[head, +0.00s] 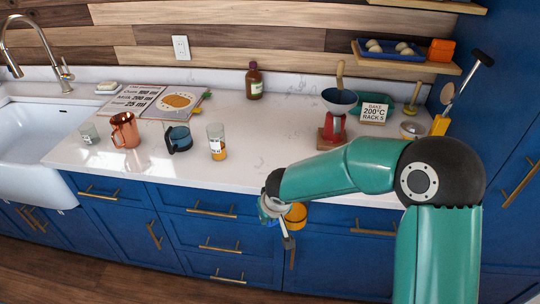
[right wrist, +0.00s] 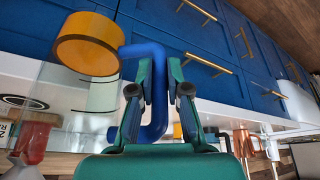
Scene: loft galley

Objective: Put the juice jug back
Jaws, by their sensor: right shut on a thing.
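The juice jug (head: 296,213) is clear, with orange juice low in it and a blue handle. It hangs in the air in front of the counter's front edge, before the blue drawers. In the right wrist view the jug (right wrist: 88,45) shows at upper left, upside down in that picture, its blue handle between my fingers. My right gripper (head: 273,207) is shut on that handle; its fingers (right wrist: 160,85) also show in the right wrist view. In the head view the gripper partly hides the jug. My left gripper is not in view.
The counter's middle is clear.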

